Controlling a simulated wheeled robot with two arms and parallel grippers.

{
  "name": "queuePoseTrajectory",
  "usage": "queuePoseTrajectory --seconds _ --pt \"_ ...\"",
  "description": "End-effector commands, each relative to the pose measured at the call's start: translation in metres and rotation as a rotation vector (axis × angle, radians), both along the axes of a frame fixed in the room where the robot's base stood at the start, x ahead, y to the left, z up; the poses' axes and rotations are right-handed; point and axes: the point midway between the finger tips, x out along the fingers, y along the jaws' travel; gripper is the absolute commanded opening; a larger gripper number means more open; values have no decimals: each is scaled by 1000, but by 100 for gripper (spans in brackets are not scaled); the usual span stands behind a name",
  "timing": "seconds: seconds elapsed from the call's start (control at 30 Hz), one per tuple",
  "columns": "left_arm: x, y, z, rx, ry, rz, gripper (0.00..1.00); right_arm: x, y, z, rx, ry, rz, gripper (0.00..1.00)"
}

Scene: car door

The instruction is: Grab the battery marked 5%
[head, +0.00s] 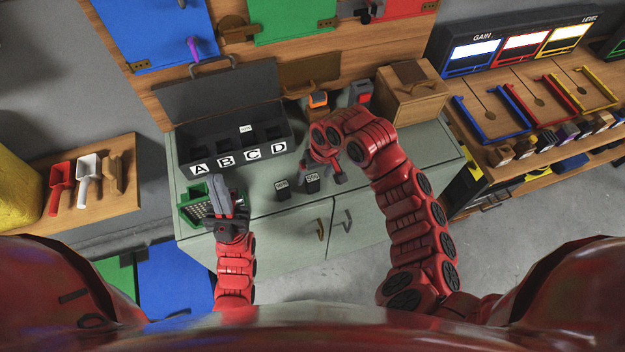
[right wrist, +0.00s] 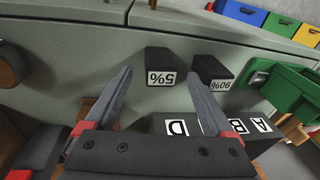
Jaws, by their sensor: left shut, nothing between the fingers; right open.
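The battery marked 5% (right wrist: 164,66) is a small black block with a white label, between and just beyond my right gripper's fingertips (right wrist: 158,75) in the right wrist view. In the head view it is the right one of two batteries (head: 312,185) on the grey-green cabinet top. The battery marked 90% (right wrist: 213,70) stands beside it, also in the head view (head: 282,188). My right gripper (head: 320,177) is open above the cabinet top, close to the 5% battery, with nothing held. My left gripper (head: 228,182) is shut and empty, over the cabinet's left side.
A black case (head: 190,158) with slots lettered A to D stands behind the batteries, with a labelled battery (head: 246,129) inside. A green container (head: 188,196) is by my left gripper. A wooden box (head: 410,95) stands at the back right. The cabinet's front edge is near the batteries.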

Motion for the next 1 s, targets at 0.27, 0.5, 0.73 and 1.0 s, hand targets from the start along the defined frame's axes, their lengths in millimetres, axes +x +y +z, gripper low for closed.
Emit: queuePoseTrajectory --seconds 0.27,0.5,0.73,1.0 --pt "0 0 7 0 0 0 0 1 3 -19 0 -1 -1 88" --pt "0 0 6 0 0 0 0 1 3 -19 0 -1 0 77" --pt "0 0 6 0 0 0 0 1 3 -19 0 -1 0 36" --pt "0 0 6 0 0 0 0 1 3 -19 1 -1 0 0"
